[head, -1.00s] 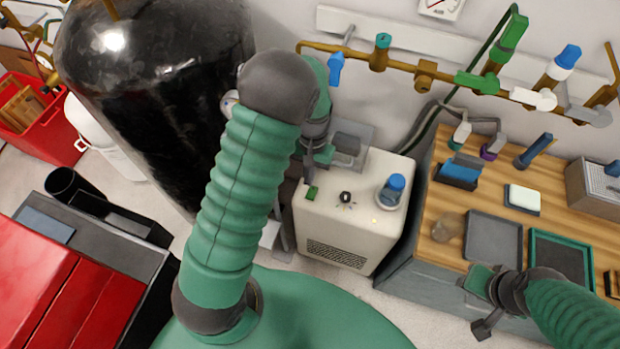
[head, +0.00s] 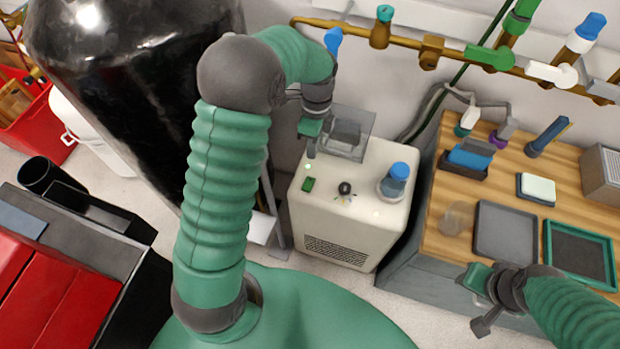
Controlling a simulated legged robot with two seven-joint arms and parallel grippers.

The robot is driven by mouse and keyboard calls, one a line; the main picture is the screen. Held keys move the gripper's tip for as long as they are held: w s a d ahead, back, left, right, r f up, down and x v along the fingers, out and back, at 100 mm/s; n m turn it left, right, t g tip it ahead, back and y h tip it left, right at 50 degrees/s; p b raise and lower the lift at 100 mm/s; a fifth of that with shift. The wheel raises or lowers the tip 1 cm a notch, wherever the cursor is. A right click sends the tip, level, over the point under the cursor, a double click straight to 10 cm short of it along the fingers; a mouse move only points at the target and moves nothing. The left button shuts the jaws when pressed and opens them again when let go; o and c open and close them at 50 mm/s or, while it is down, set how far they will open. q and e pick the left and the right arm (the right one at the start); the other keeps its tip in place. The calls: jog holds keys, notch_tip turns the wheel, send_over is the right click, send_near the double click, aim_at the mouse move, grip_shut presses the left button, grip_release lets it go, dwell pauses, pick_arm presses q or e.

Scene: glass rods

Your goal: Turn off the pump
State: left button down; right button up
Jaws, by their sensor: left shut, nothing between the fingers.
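The pump appears to be the cream box-shaped unit (head: 325,222) with a front grille, standing on the floor in the middle of the view. On its top are a small green switch (head: 308,184), a black knob (head: 345,188), a small light (head: 377,212) and a blue-capped clear bottle (head: 395,182). My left gripper (head: 311,150) is shut and empty, above the back left of the pump top, behind the green switch and apart from it. My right gripper (head: 478,300) is at the lower right, by the bench front, away from the pump; its jaw gap is unclear.
A large black tank (head: 120,90) is to the left. A brass pipe with valves (head: 432,52) runs along the wall. A wooden bench (head: 455,195) with trays (head: 505,232) is to the right.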

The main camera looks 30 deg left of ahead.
aim_at(309, 188)
pick_arm(q)
jog(key=f, duration=0.4)
jog(key=s+f+b, duration=0.1)
jog(key=f, duration=0.4)
jog(key=s+f+b, duration=0.1)
jog(key=f, duration=0.3)
jog(key=shift+s+d+f, duration=0.1)
jog(key=shift+d+f, duration=0.1)
jog(key=shift+f, duration=0.25)
jog(key=shift+s+f, duration=0.1)
jog(key=shift+s, duration=0.05)
jog(key=shift+s+d+f, duration=0.15)
jog(key=shift+s, duration=0.1)
jog(key=shift+f, duration=0.1)
jog(key=shift+w, duration=0.2)
